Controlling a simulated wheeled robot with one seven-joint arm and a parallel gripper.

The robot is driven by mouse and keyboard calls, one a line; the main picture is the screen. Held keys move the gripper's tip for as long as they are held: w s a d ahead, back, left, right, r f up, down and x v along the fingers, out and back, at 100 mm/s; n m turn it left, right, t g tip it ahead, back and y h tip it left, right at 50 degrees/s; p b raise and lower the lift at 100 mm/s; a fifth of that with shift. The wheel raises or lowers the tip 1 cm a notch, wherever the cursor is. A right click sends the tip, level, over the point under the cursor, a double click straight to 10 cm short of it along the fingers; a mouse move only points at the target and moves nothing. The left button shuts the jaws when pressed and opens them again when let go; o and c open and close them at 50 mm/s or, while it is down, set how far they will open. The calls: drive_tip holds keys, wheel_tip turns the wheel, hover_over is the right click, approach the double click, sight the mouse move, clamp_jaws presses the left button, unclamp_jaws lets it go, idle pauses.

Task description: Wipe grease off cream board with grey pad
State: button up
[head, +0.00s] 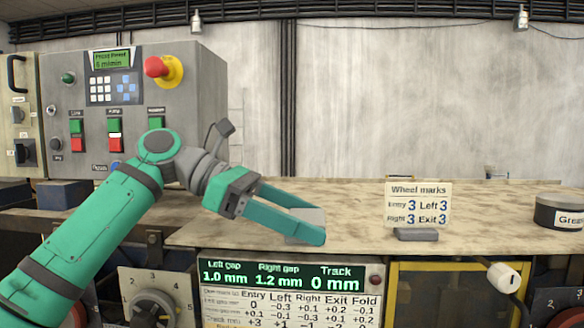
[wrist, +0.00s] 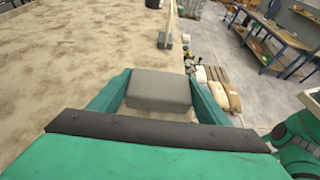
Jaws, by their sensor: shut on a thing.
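The cream board (head: 300,190) is the broad flat top across the head view, mottled with brownish smears. It also fills the left of the wrist view (wrist: 70,60). My gripper (head: 308,228) is over the board's front edge, shut on the grey pad (head: 312,215). The pad shows clearly between both fingers in the wrist view (wrist: 160,90). In the head view the near finger hides part of it. I cannot tell whether the pad touches the board.
A "Wheel marks" card (head: 418,204) stands on a grey base right of my gripper. A dark tin (head: 559,212), its label partly cut off, sits at the far right. A control box (head: 130,100) with a red knob stands behind left.

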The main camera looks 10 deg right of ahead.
drive_tip(key=shift+w+a, duration=0.1)
drive_tip(key=shift+a, duration=0.35)
drive_tip(key=shift+w+a+r, duration=0.1)
drive_tip(key=shift+a+r, duration=0.05)
wheel_tip(320, 180, up, 2)
drive_tip(key=shift+r, duration=2.9)
